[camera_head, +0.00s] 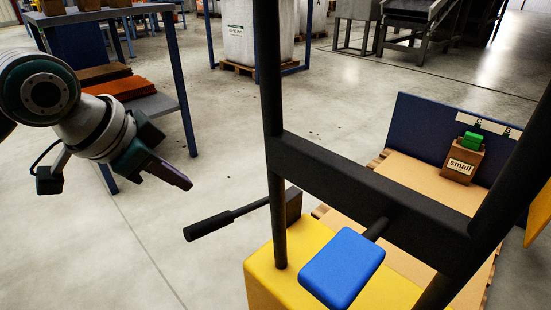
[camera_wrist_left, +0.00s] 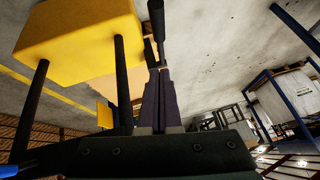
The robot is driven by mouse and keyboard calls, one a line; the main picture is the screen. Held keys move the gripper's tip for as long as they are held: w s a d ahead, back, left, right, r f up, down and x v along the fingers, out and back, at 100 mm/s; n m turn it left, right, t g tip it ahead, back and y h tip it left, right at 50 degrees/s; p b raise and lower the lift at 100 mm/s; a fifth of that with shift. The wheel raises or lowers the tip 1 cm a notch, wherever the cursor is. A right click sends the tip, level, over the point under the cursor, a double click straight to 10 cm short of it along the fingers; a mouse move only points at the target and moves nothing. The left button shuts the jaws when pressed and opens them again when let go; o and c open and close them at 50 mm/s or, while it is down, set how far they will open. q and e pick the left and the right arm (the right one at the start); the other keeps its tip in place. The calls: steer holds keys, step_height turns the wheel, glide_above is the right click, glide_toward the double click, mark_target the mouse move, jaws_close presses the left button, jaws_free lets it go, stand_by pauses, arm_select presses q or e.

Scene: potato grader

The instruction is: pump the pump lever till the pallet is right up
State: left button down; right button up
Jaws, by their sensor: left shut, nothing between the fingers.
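The pump lever (camera_head: 210,224) is a black grip on a thin rod. It sticks out to the left, nearly level, from a dark bracket on the yellow pallet truck body (camera_head: 262,272). My left gripper (camera_head: 188,185) is shut and empty, above and a little left of the lever's grip, apart from it. In the left wrist view the shut fingers (camera_wrist_left: 159,76) point towards the lever (camera_wrist_left: 155,18). The pallet (camera_head: 487,285) is behind the truck's black frame, partly hidden, with a cardboard sheet on top. Its height off the floor cannot be told. My right gripper is out of view.
A blue table (camera_head: 172,65) stands behind my left arm. Open floor lies between table and truck.

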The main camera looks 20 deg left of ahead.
arm_select(q)
steer(key=b, duration=0.8)
glide_above(216, 218)
steer(key=s, duration=0.2)
step_height(216, 218, down, 9)
step_height(216, 218, down, 2)
steer(key=shift+d+f+b, duration=0.15)
steer(key=shift+b, duration=0.65)
steer(key=shift+s+a+f+b, duration=0.15)
steer(key=shift+a+f+b, duration=0.15)
steer(key=shift+f, duration=0.2)
